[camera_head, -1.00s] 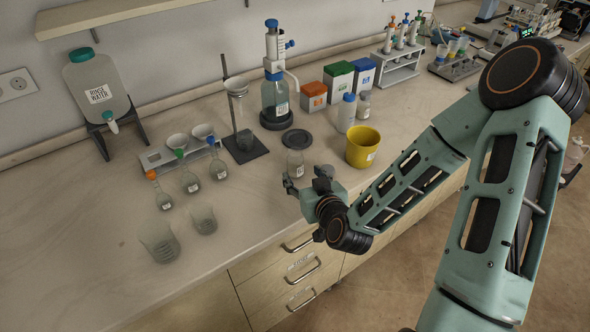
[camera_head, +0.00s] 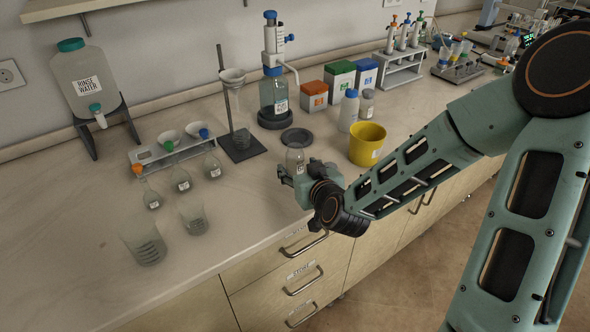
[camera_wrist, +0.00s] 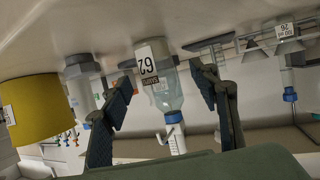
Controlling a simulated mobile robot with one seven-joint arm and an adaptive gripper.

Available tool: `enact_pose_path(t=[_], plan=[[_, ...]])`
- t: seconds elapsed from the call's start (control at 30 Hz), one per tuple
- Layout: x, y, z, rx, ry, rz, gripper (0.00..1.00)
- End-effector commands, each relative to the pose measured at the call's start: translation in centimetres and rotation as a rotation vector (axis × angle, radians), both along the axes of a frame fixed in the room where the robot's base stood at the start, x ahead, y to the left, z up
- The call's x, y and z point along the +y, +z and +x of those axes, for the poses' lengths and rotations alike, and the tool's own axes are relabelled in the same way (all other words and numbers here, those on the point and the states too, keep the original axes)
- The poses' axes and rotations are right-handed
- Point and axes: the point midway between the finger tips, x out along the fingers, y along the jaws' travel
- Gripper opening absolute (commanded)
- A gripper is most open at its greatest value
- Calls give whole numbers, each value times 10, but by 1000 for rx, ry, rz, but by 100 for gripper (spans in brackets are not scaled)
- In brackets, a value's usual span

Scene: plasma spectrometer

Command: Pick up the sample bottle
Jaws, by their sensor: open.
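The sample bottle (camera_head: 295,158) is a small clear bottle with a white label, standing upright on the bench just beyond my gripper in the head view. My gripper (camera_head: 299,174) is open and low at the bench's front edge, its fingers reaching toward the bottle. In the wrist view, which is upside down, a clear bottle with a label reading 62 (camera_wrist: 147,66) appears between the two open fingers of my gripper (camera_wrist: 163,95). No finger is clearly touching it. My gripper hides the bottle's lower part in the head view.
A yellow container (camera_head: 367,145) stands close on the right. A dark round dish (camera_head: 297,137) and a dispenser bottle (camera_head: 274,95) are behind. White bottles (camera_head: 348,110) stand to the back right. Glass beakers (camera_head: 192,215) and flasks (camera_head: 181,181) are left.

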Motion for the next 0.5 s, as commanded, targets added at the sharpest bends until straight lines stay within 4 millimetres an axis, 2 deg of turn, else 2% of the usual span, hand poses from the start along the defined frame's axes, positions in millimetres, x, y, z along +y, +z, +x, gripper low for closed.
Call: enact_pose_path(t=[0.27,0.5], plan=[[3,-6,12,1,0,1,55],[5,-21,32,2,-2,3,55]])
